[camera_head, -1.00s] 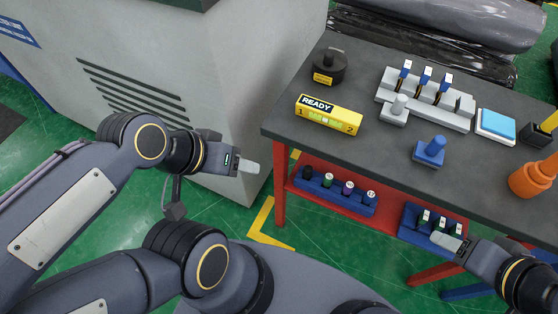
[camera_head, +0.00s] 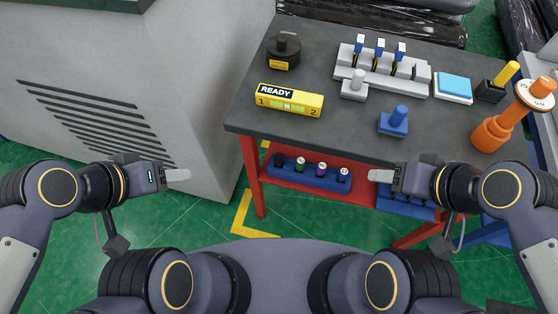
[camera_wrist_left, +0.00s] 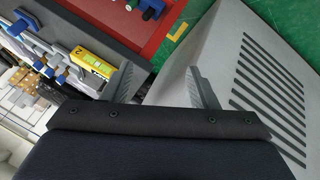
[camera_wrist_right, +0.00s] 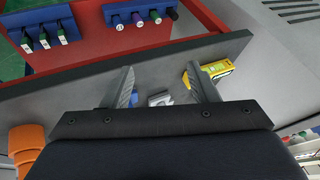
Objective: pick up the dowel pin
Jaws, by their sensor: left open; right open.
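Several upright pins stand on the dark table (camera_head: 330,140), and I cannot tell which is the dowel pin. My left gripper (camera_head: 178,175) is open and empty, left of the table in front of the grey cabinet. My right gripper (camera_head: 381,175) is open and empty near the table's front edge, in front of the blue block. The right wrist view shows its spread fingers (camera_wrist_right: 163,88).
A yellow READY box (camera_head: 289,101), a black round part (camera_head: 283,52), a grey rack (camera_head: 382,71) with blue-topped tools, a blue-topped white box (camera_head: 453,87) and an orange part (camera_head: 492,133) stand on the table. The red shelf (camera_head: 283,172) below holds blue racks. A vented grey cabinet (camera_head: 170,70) stands left.

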